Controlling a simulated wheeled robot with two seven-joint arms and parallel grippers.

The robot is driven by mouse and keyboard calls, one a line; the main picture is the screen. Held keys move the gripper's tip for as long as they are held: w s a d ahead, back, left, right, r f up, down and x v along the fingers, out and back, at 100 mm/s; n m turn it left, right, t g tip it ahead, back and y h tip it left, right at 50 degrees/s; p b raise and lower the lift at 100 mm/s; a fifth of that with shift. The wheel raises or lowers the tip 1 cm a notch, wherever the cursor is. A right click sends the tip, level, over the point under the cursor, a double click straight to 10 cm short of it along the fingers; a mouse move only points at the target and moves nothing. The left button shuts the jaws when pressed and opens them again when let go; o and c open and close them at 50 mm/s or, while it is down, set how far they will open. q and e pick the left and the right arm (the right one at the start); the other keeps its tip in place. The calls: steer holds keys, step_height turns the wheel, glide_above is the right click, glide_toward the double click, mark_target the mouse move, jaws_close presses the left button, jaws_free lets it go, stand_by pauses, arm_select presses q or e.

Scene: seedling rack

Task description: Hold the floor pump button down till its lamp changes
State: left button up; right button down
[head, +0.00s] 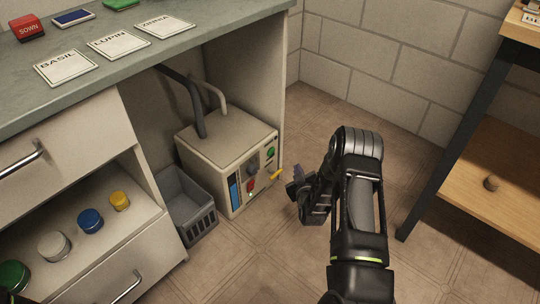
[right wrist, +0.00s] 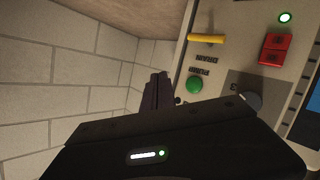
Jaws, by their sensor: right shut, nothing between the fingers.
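The floor pump (head: 222,140) is a beige box on the floor under the bench. Its front panel carries a round green button (head: 271,152); in the right wrist view the button (right wrist: 195,84) sits beside the word PUMP. A small round lamp (right wrist: 285,17) glows pale green on the same panel, near a red rocker switch (right wrist: 275,48). My right gripper (head: 294,181) is shut and empty, in front and to the right of the panel. In the right wrist view its dark fingertips (right wrist: 158,88) are left of the button, seemingly apart from it. My left gripper is not in view.
A yellow drain lever (right wrist: 207,38) sticks out near the button, and a dark dial (right wrist: 245,97) is beside it. A grey crate (head: 186,205) stands left of the pump. A wooden shelf unit (head: 470,180) stands at right. Open floor lies around my right gripper.

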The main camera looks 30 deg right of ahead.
mark_target(271, 152)
steer(key=shift+w+a, duration=0.1)
steer(key=shift+w, duration=0.05)
steer(key=w+a+b, duration=0.1)
steer(key=w+a, duration=0.1)
steer(key=w, duration=0.6)
steer(key=shift+a, duration=0.2)
steer(key=shift+w, duration=0.2)
stand_by(1.8)
steer(key=shift+w+a, duration=0.1)
steer(key=shift+w, duration=0.2)
steer(key=shift+w+a, duration=0.15)
steer(key=shift+w, duration=0.25)
stand_by(1.9)
steer(key=shift+s+d, duration=0.25)
steer(key=shift+s, duration=0.55)
steer(key=shift+s, duration=0.1)
